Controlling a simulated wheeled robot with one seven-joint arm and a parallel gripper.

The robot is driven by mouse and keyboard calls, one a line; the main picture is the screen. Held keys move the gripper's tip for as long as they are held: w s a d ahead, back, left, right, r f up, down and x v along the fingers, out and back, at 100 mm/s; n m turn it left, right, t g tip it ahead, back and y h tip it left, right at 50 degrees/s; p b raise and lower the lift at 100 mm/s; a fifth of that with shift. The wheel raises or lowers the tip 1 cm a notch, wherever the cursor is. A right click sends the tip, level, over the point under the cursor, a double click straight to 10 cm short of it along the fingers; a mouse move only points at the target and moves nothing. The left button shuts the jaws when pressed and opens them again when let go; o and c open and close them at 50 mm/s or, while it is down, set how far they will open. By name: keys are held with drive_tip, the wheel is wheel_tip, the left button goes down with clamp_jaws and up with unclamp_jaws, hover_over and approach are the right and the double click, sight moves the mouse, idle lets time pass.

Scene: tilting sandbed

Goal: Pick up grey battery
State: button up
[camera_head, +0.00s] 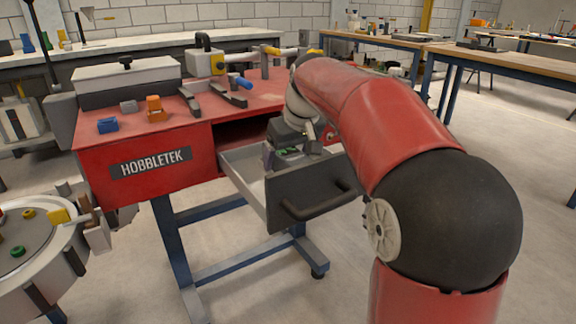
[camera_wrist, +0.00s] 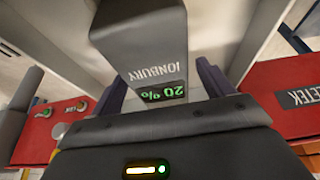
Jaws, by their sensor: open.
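The grey battery (camera_wrist: 145,50), marked IONBURY with a green "20%" display, shows large in the wrist view. It lies in the white interior of the open drawer (camera_head: 312,200) of the red workbench. My gripper (camera_wrist: 163,85) is open, with one dark finger on each side of the battery's display end. I cannot tell whether the fingers touch it. In the head view my gripper (camera_head: 285,152) is down inside the drawer, and it and my arm largely hide the battery.
The drawer has a dark front with a handle (camera_head: 318,203) and pale side walls close around my gripper. The red bench top (camera_head: 190,108) above holds a blue block (camera_head: 108,125), an orange block (camera_head: 155,109) and a lidded box (camera_head: 127,82). A round table (camera_head: 40,245) stands left.

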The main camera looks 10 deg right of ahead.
drive_tip(key=shift+c, duration=0.4)
clamp_jaws()
drive_tip(key=shift+r, duration=0.1)
